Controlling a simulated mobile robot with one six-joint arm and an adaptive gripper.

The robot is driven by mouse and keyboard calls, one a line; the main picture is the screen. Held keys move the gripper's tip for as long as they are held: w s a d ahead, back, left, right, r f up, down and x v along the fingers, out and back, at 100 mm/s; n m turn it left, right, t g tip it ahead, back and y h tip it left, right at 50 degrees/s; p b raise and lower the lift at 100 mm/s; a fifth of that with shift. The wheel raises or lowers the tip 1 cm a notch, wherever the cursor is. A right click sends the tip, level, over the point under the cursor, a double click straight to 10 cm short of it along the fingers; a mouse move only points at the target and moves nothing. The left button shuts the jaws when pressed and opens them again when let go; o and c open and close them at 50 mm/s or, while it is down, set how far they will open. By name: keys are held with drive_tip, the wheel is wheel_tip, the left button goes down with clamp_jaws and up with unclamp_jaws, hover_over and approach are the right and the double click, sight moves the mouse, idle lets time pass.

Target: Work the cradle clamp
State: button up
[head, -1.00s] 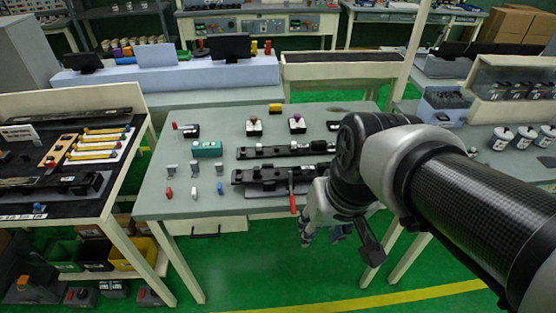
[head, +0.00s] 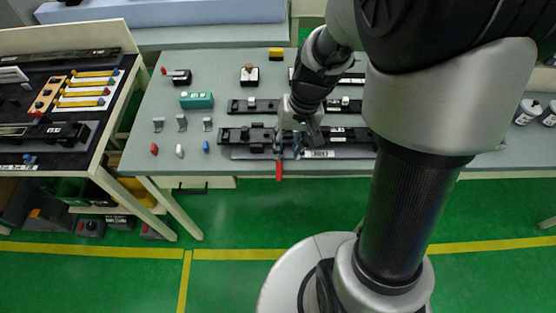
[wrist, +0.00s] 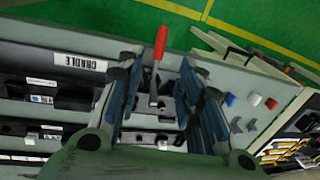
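The cradle clamp (head: 240,136) is a long black fixture along the front of the grey-green table. Its lever has a red handle (head: 279,171) that hangs over the table's front edge. In the wrist view the red handle (wrist: 161,43) and its metal shank (wrist: 154,87) lie between my spread fingers, with room on both sides. My gripper (wrist: 160,75) is open and empty, its blue pads facing each other. In the head view my gripper (head: 291,143) is above the clamp, close to the lever; my arm hides part of the fixture. A "CRADLE" label (wrist: 80,63) shows in the wrist view.
Small red, white and blue pieces (head: 180,150) and several grey brackets (head: 182,123) lie left of the clamp. A teal block (head: 197,101) and another black fixture (head: 250,106) sit behind. A side bench (head: 60,150) stands left. Green floor is free in front.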

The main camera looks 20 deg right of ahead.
sight(280, 168)
drive_tip(key=f+b, duration=0.1)
drive_tip(key=f, duration=0.2)
drive_tip(key=a+f+b, duration=0.1)
drive_tip(key=f, duration=0.2)
drive_tip(key=f+b, duration=0.1)
drive_tip(key=f, duration=0.3)
drive_tip(key=shift+w+a, duration=0.25)
drive_tip(key=shift+a, duration=0.15)
clamp_jaws()
